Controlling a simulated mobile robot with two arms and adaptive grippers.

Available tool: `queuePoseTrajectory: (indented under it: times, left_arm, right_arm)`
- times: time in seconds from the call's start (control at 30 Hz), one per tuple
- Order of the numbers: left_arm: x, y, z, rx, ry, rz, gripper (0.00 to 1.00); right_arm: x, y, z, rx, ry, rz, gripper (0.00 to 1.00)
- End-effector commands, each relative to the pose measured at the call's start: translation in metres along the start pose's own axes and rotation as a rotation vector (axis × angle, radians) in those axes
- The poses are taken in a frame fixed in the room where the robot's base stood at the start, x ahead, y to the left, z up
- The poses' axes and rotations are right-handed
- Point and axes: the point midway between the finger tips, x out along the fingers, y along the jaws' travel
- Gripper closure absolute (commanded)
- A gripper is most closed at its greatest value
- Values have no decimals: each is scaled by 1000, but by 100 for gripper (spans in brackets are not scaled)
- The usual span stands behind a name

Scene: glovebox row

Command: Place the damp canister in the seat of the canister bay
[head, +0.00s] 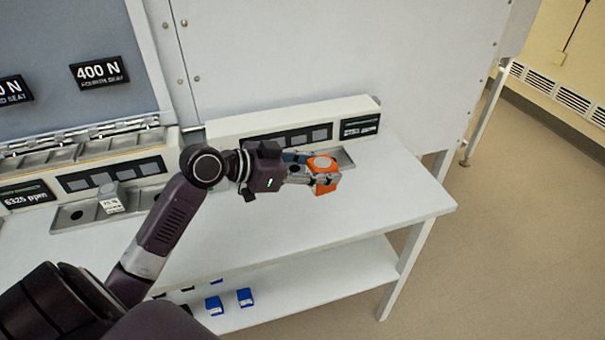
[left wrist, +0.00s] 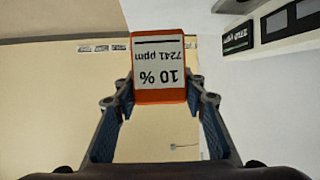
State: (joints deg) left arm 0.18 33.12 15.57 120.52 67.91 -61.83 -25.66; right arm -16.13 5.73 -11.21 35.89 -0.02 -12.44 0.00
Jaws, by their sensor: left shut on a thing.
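My left gripper (head: 312,177) is shut on an orange canister (head: 325,184) with a pale round top. It holds it in front of the right-hand bay unit (head: 230,128), over or just in front of that unit's grey tray (head: 346,157). I cannot tell how high it is above the tray. In the left wrist view the canister (left wrist: 158,95) sits between the fingers (left wrist: 160,105), its white label upside down, reading "10 %" and "7241 ppm". My right gripper is not in view.
Another unit at left reads "6325 ppm" (head: 27,194); a grey canister (head: 111,197) with a white label stands on its front tray (head: 72,217). Blue items (head: 245,297) lie on the lower shelf (head: 300,283). The bench's right end (head: 415,200) is clear.

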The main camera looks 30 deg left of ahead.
Motion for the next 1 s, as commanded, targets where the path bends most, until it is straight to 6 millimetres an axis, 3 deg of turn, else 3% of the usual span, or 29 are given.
queuePoseTrajectory:
  times: [0.03, 0.2, 0.4, 0.53, 0.67, 0.77, 1.0]
  left_arm:
    - [12, -32, -4, -21, 7, -80, 88]
    - [22, -118, -32, -119, 8, -320, 88]
    - [12, -184, -63, -204, 6, -515, 88]
    - [4, -206, -75, -236, 4, -581, 88]
    - [2, -214, -76, -250, 0, -608, 88]
    - [8, -215, -62, -254, -5, -612, 88]
    - [32, -214, -3, -256, -7, -610, 88]
  right_arm:
    - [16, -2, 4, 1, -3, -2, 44]
    - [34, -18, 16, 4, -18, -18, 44]
    - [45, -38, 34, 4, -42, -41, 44]
    - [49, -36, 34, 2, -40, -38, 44]
    - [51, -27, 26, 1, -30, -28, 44]
    - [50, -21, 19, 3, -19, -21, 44]
    - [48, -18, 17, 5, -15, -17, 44]
